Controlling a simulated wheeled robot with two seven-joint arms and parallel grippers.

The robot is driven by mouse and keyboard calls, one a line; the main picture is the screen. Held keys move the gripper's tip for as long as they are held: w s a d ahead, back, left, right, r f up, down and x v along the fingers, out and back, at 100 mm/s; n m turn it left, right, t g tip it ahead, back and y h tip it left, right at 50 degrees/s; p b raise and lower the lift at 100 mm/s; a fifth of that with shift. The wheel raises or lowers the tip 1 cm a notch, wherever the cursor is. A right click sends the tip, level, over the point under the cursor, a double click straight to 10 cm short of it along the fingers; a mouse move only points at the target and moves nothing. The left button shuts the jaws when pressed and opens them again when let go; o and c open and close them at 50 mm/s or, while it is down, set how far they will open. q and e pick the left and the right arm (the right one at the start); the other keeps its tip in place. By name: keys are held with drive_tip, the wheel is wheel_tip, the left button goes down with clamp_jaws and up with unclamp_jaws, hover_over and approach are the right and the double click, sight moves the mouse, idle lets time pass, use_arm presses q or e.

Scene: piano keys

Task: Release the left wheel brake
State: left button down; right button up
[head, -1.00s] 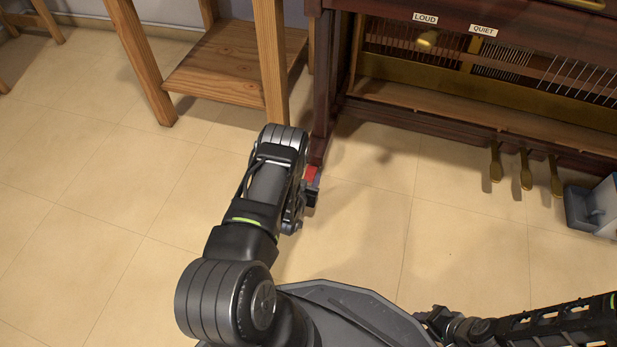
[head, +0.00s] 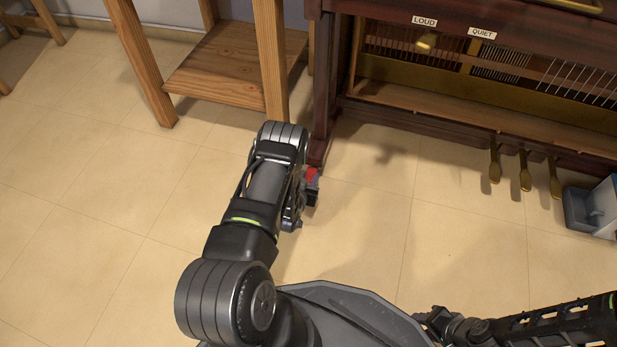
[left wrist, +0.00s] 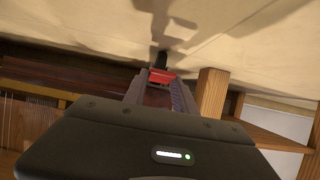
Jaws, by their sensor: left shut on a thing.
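The red brake lever (head: 311,174) shows as a small red patch at the foot of the piano's left front leg (head: 321,100). My left gripper (head: 312,188) is down at that foot, partly hidden by its own wrist. In the left wrist view, the red lever (left wrist: 161,76) sits between the fingertips of my left gripper (left wrist: 160,80), which is shut on it. A small black part (left wrist: 160,60) lies just beyond the red piece. The wheel itself cannot be made out. My right gripper (head: 435,318) is low at the right, dark and too unclear to read.
A wooden stand (head: 222,75) is close on the left of the piano leg. The dark piano (head: 480,120) has several brass pedals (head: 525,172). A blue and grey box (head: 592,208) stands at the right. The tiled floor (head: 370,235) in front is clear.

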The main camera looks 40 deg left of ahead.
sight(311, 171)
use_arm(q)
drive_tip(key=shift+w+r+g+h+p, duration=0.15)
drive_tip(key=shift+r+g+h+p, duration=0.15)
drive_tip(key=shift+r+g+p, duration=0.5)
drive_tip(key=shift+w+a+r+g+p, duration=0.15)
drive_tip(key=shift+g+p, duration=0.3)
drive_tip(key=shift+g, duration=0.25)
drive_tip(key=shift+w+r+g+h, duration=0.1)
drive_tip(key=shift+r+g+h, duration=0.1)
drive_tip(key=shift+g+h, duration=0.3)
drive_tip(key=shift+w+r+g+h, duration=0.1)
drive_tip(key=shift+r+g+h, duration=0.05)
drive_tip(key=shift+g, duration=0.4)
drive_tip(key=shift+w+r+g+h, duration=0.1)
drive_tip(key=shift+g+h, duration=0.05)
drive_tip(key=shift+g, duration=0.4)
drive_tip(key=c, duration=1)
unclamp_jaws()
